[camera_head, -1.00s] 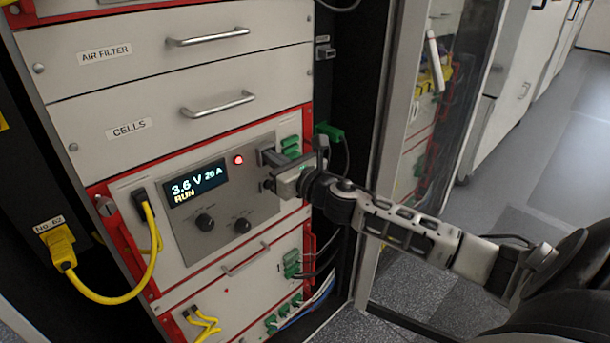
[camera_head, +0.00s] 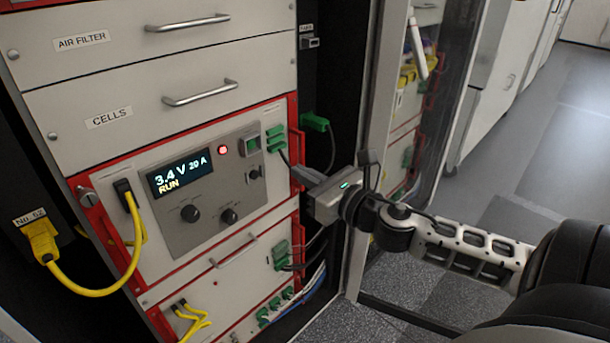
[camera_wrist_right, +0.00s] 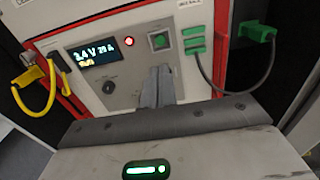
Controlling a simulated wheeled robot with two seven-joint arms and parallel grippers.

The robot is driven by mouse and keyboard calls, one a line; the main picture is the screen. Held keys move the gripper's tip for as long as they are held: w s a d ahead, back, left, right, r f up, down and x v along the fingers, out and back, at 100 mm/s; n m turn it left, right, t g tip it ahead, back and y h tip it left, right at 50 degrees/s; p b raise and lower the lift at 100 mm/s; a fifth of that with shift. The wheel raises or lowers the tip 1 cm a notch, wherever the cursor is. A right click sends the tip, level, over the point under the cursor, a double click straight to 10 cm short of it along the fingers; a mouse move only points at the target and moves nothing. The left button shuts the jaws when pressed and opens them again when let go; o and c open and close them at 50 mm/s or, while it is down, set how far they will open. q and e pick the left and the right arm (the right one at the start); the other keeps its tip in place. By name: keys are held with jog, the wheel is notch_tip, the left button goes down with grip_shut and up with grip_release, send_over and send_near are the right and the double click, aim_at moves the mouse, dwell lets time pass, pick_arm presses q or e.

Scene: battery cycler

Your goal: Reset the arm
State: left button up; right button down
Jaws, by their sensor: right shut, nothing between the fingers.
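My right gripper (camera_head: 300,176) is in front of the right side of the cycler panel (camera_head: 205,190), apart from it, with its arm coming in from the right. In the right wrist view its fingers (camera_wrist_right: 158,88) are together and hold nothing. The panel has a lit display (camera_head: 181,173) reading "3.4 V 20 A RUN", a red lamp (camera_head: 223,149), a green switch (camera_head: 250,144) and several black knobs (camera_head: 190,213). My left gripper is not in view.
Drawers labelled "AIR FILTER" (camera_head: 81,40) and "CELLS" (camera_head: 109,117) are above. A yellow cable (camera_head: 92,298) loops at left. Green connectors (camera_head: 314,122) with dark cables are close to my right gripper. A glass door frame (camera_head: 372,120) stands to the right, with open floor beyond.

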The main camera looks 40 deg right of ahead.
dwell(0.7)
jog(key=s+a+f+m+g+h, duration=0.1)
jog(key=s+a+f+m+g, duration=0.15)
jog(key=f+m, duration=0.55)
jog(key=s+a+f+m+g, duration=0.1)
jog(key=s+a+f+m, duration=0.25)
jog(key=f+m, duration=0.45)
jog(key=s+a+f+m+g+y, duration=0.1)
jog(key=s+a+f+m+g, duration=0.1)
jog(key=a+m, duration=0.5)
jog(key=s+a+f+m+g+y, duration=0.1)
jog(key=s+a+f+m, duration=0.3)
jog(key=m, duration=0.8)
jog(key=s+a, duration=0.2)
jog(key=s, duration=0.1)
jog(key=shift+s+a+f+g, duration=0.2)
jog(key=shift+a+f+g, duration=0.15)
jog(key=shift+a, duration=0.05)
dwell(2.3)
